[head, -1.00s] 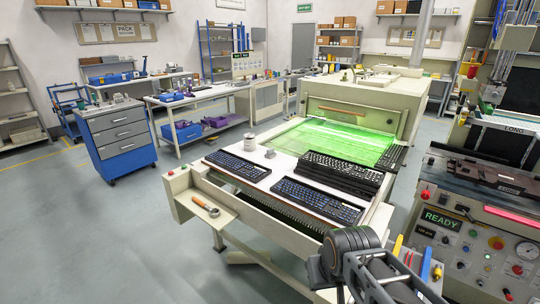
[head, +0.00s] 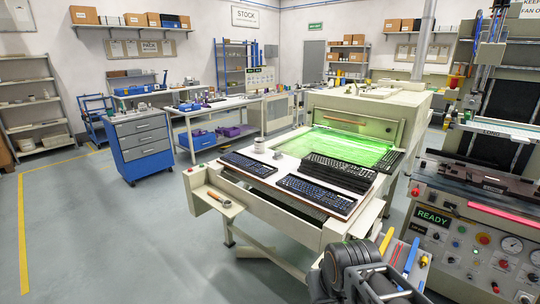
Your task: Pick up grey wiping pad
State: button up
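I cannot make out a grey wiping pad for certain in the head view. Small items lie on the blue-and-grey drawer cabinet (head: 141,152) at the left, too small to tell apart. The white worktable (head: 193,113) behind it also carries small items. Only a dark joint and grey link of my arm show at the bottom right. My gripper's fingers are not in view, so what they hold cannot be seen.
Keyboards (head: 249,164) lie on the printing machine's front table, below its green-lit bed (head: 340,148). A side ledge (head: 212,200) holds an orange-handled tool. A control panel (head: 470,243) stands at the right. Grey floor (head: 110,235) is open at the left, with a yellow line.

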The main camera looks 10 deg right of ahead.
aim_at(278, 155)
jog(key=u, duration=0.75)
jog(key=i, duration=1.45)
jog(key=u, duration=0.35)
jog(key=i, duration=1.1)
jog(key=z, duration=1.4)
jog(key=i, duration=0.95)
jog(key=z, duration=0.95)
